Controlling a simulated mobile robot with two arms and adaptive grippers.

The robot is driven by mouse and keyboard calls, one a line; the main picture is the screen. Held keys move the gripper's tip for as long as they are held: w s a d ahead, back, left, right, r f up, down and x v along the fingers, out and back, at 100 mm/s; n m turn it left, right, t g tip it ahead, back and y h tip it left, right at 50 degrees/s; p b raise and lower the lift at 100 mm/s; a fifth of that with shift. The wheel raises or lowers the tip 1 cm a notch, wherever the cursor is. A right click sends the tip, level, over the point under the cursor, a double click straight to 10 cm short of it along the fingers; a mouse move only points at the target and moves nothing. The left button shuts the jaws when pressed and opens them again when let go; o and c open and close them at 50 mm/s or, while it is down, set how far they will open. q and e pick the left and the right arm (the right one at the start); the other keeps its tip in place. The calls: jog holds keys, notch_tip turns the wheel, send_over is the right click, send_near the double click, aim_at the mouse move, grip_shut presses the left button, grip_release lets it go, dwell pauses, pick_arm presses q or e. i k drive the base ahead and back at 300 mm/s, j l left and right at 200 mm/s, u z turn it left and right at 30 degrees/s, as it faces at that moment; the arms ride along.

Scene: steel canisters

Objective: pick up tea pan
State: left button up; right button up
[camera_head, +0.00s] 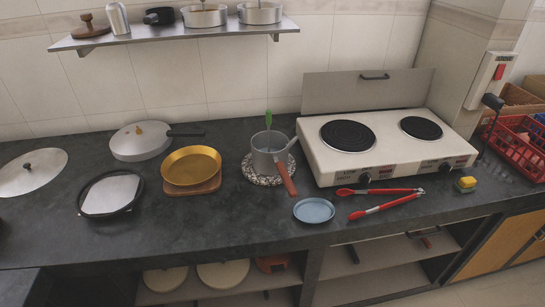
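The tea pan appears to be the small grey metal saucepan (268,160) in the middle of the dark counter. It stands upright on a round patterned mat (250,174). Its reddish-brown handle (286,180) points toward the front right. Whatever else is inside is hard to make out. Neither of my grippers shows in the head view.
A two-plate electric stove (385,165) stands right of the pan. A blue plate (314,210) and red-handled tongs (388,206) lie in front. A golden pan (191,167) sits on a wooden board to the left. A wall shelf (175,37) runs above. A red basket (518,145) stands far right.

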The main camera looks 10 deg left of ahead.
aim_at(285, 169)
jog(key=j+z, duration=0.4)
jog(key=i+j+z, duration=0.1)
jog(key=z, duration=0.25)
jog(key=j+z, duration=0.4)
